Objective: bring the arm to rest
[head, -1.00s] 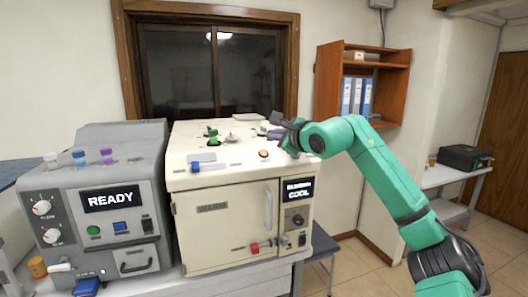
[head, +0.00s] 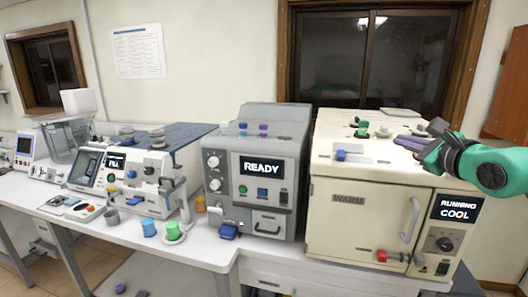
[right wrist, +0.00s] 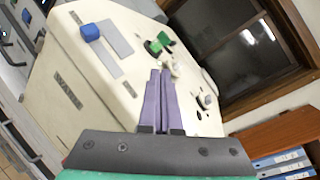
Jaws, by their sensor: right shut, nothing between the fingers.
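My right arm comes in from the right edge in the head view. Its right gripper (head: 402,140) has purple fingers and is over the right part of the top of the cream oven (head: 352,215). In the right wrist view the two fingers (right wrist: 160,72) lie side by side, closed and empty, with the oven top (right wrist: 105,60) behind them. I cannot tell how far they are above that top. My left gripper does not show.
The oven top carries a blue knob (head: 341,155) and green parts (head: 362,128). Its display reads RUNNING COOL. A grey machine (head: 255,150) reading READY stands to its left. A long white bench (head: 205,254) further left holds instruments and small coloured cups.

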